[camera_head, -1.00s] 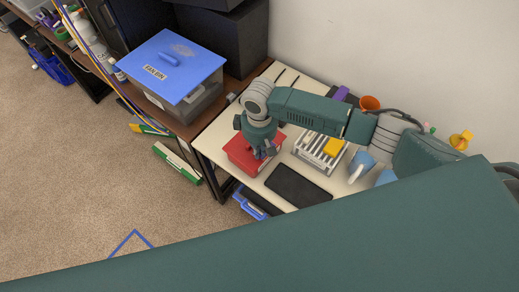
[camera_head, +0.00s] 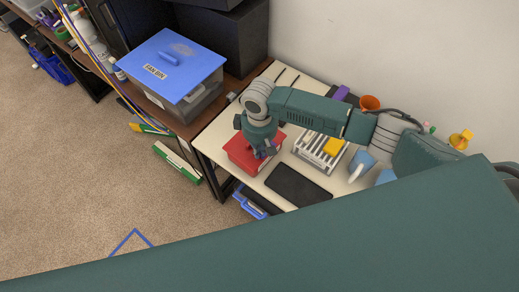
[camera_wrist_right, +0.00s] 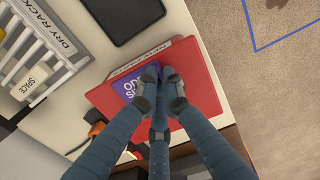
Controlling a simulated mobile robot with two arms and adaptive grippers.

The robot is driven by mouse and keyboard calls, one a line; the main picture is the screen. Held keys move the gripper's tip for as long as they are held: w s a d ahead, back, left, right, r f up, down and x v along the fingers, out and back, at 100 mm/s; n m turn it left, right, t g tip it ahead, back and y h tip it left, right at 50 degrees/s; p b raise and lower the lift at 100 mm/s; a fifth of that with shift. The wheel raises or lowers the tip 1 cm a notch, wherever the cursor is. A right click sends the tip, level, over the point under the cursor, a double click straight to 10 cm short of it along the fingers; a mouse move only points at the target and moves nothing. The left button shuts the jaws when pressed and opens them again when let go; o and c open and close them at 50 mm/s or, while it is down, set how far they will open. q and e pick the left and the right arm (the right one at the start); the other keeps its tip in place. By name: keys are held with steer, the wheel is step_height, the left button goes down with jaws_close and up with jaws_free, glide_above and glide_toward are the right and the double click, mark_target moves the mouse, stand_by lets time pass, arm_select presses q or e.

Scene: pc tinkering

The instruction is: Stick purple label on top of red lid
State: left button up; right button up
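The red lid (camera_head: 239,154) sits on a box at the table's left front. The lid also fills the middle of the right wrist view (camera_wrist_right: 200,76). The purple label (camera_wrist_right: 131,86), with white letters, is at the lid's upper left part in that view, partly hidden by fingers. My right gripper (camera_head: 263,153) points down over the lid. In the wrist view its fingers (camera_wrist_right: 159,84) are close together with the label at their tips, and look shut on it. I cannot tell whether the label touches the lid. My left gripper is not in view.
A black tablet-like slab (camera_head: 298,186) lies in front of the lid, and a white drying rack (camera_head: 319,150) stands to its right. A blue-lidded bin (camera_head: 172,66) is on the wooden shelf at left. A large teal arm part of mine covers the foreground.

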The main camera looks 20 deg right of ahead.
steer(key=o, duration=0.4)
steer(key=shift+f, duration=0.1)
steer(key=shift+r, duration=0.2)
step_height(320, 180, up, 12)
steer(key=shift+f, duration=0.15)
stand_by(0.5)
